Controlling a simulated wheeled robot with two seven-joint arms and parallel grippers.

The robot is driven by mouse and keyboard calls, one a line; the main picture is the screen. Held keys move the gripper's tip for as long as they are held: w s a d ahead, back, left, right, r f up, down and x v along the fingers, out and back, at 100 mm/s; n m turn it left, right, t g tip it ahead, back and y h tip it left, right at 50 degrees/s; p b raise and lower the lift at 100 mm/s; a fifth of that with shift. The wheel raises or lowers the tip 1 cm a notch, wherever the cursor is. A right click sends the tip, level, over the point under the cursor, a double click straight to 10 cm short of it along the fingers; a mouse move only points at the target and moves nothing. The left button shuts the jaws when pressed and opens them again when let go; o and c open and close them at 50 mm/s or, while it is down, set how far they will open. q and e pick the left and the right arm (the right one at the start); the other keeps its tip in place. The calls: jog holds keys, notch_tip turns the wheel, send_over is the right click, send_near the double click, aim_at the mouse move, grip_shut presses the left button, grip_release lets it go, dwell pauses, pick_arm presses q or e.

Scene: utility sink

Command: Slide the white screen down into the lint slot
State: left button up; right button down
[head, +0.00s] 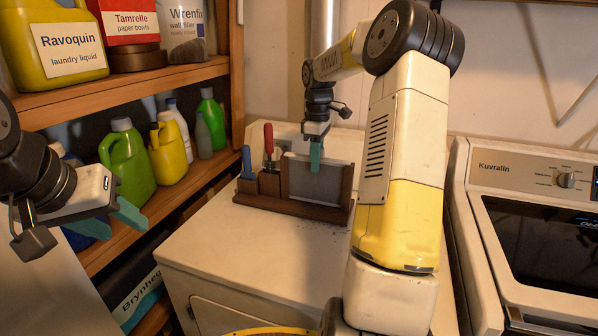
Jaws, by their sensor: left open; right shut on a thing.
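The white screen (317,184) is a pale flat panel standing upright between the two dark posts of a wooden rack (290,206) on top of the white machine. The lint slot appears to be the framed gap between these posts; its bottom is hidden, so I cannot tell how deep the screen sits. My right gripper (315,161) comes down from above, its teal fingers shut on the screen's upper edge near the middle. My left gripper (131,204) is open and empty at the left, in front of the shelves and well away from the rack.
A red-handled tool (268,139) and a blue-handled tool (247,163) stand in the rack's left part. Shelves with several bottles, including a green jug (127,160), line the left. A Kuvralin machine (520,185) stands at right.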

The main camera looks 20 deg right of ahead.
jog(key=shift+r, duration=0.1)
notch_tip(320, 180, up, 18)
dwell(0.7)
